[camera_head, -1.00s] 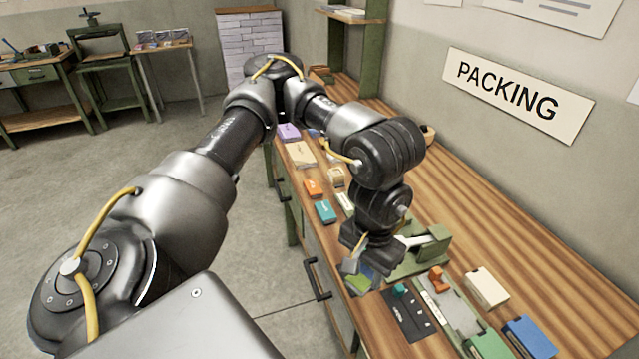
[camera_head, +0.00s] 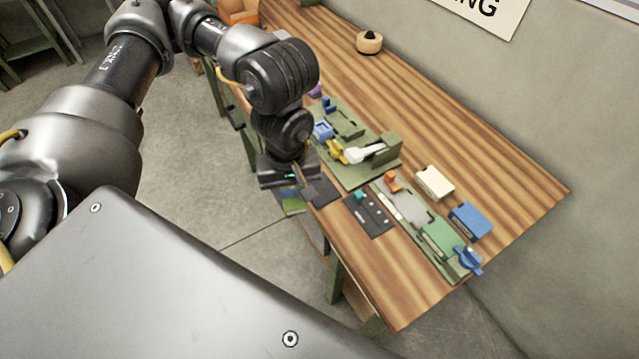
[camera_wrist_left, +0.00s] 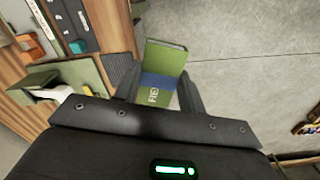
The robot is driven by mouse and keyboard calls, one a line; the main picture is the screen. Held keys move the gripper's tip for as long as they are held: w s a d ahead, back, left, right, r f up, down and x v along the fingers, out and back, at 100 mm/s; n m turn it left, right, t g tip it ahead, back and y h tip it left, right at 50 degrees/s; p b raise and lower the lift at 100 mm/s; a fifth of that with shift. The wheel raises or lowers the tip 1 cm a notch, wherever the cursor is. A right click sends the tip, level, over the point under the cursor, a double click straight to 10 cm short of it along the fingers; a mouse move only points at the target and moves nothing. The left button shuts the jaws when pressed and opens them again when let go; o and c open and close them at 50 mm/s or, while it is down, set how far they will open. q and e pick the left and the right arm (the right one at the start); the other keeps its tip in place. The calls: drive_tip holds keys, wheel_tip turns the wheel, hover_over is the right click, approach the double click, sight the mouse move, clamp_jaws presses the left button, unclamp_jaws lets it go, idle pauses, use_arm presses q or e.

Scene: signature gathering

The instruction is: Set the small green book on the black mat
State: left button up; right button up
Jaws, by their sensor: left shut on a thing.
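The small green book (camera_wrist_left: 166,58), with a blue band and white lettering, is between the fingers of my left gripper (camera_wrist_left: 160,95) in the left wrist view. In the head view my left gripper (camera_head: 290,190) is shut on the book, whose green end (camera_head: 292,206) shows below the fingers. The book hangs beyond the table's front edge, with floor behind it. A small plain black mat (camera_head: 321,192) lies at the table edge just right of the gripper. It looks dark and ribbed in the left wrist view (camera_wrist_left: 121,68). My right gripper is not in view.
A black panel (camera_head: 375,222) with a teal block lies right of the mat. A green fixture (camera_head: 385,152) stands behind it. White (camera_head: 434,183) and blue (camera_head: 471,220) boxes stand farther right. The back of the wooden table (camera_head: 400,95) is mostly clear.

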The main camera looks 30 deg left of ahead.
use_arm(q)
drive_tip(key=n, duration=0.2)
drive_tip(key=s+n+p, duration=0.1)
drive_tip(key=shift+s+a+r+n, duration=0.1)
drive_tip(key=shift+s+a+n, duration=0.05)
drive_tip(key=shift+s+n, duration=0.2)
drive_tip(key=shift+w+f+b, duration=0.8)
drive_tip(key=shift+w+b, duration=0.2)
drive_tip(key=shift+b, duration=0.1)
drive_tip(key=w+f+p, duration=0.2)
drive_tip(key=w+p, duration=0.1)
drive_tip(key=w, duration=0.4)
hover_over(321, 191)
drive_tip(key=f, duration=0.6)
drive_tip(key=shift+s, duration=0.2)
drive_tip(key=shift+w+f, duration=0.15)
drive_tip(key=shift+f, duration=0.75)
drive_tip(key=shift+w+f, duration=0.1)
drive_tip(key=shift+f, duration=0.75)
